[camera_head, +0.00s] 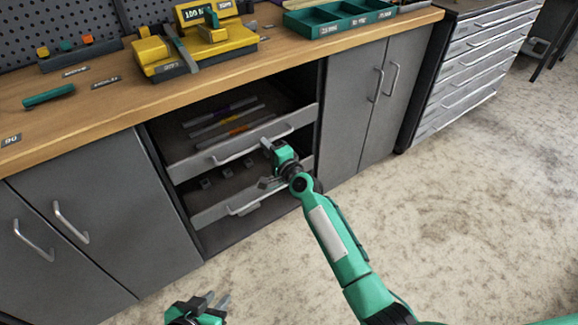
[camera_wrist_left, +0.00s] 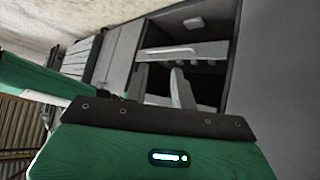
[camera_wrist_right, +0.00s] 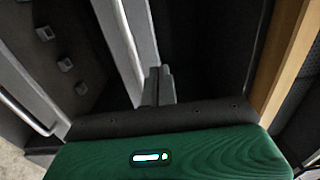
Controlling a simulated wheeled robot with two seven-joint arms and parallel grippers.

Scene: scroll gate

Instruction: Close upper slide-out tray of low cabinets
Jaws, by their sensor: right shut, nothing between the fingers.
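The upper slide-out tray (camera_head: 196,163) sticks out of the open cabinet bay below the worktop, with long tools lying in it. Its pale front carries a bar handle (camera_head: 225,158). The lower tray (camera_head: 207,214) is also out, holding small grey blocks. My right gripper (camera_head: 267,145) is shut and empty, close to the right part of the upper tray's front; contact is unclear. In the right wrist view its fingers (camera_wrist_right: 158,86) lie by the pale front panel (camera_wrist_right: 118,40). My left gripper (camera_head: 217,301) is open and empty, low in front of the cabinets; its fingers show in the left wrist view (camera_wrist_left: 178,88).
Grey cabinet doors with handles stand left (camera_head: 100,215) and right (camera_head: 350,115) of the bay. A wooden worktop (camera_head: 110,115) above holds a yellow tool holder (camera_head: 160,55) and a green tray (camera_head: 335,20). A drawer chest (camera_head: 475,60) stands at the right. The floor (camera_head: 470,210) is clear.

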